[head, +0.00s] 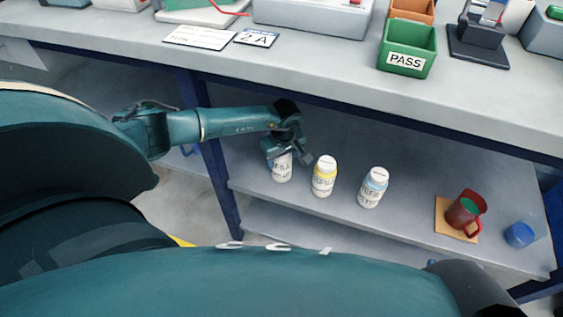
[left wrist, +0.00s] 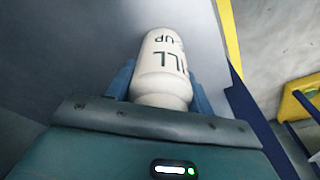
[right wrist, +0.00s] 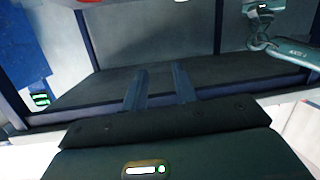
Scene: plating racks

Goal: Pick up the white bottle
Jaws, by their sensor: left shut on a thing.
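The white bottle (head: 282,170) stands on the lower shelf in the head view, at the left of a row of three bottles. My left gripper (head: 284,151) is over its top and shut on it. In the left wrist view the white bottle (left wrist: 163,65), with dark lettering, sits between the two blue fingers; the gripper's body hides its near end. The head view does not clearly show whether its base touches the shelf. My right gripper (right wrist: 160,88) is open and empty in the right wrist view.
A yellow-banded bottle (head: 324,177) and a blue-banded bottle (head: 373,187) stand to the right on the shelf (head: 400,165). Farther right are a red mug (head: 464,210) and a blue cup (head: 520,235). The bench edge (head: 330,88) overhangs the shelf behind.

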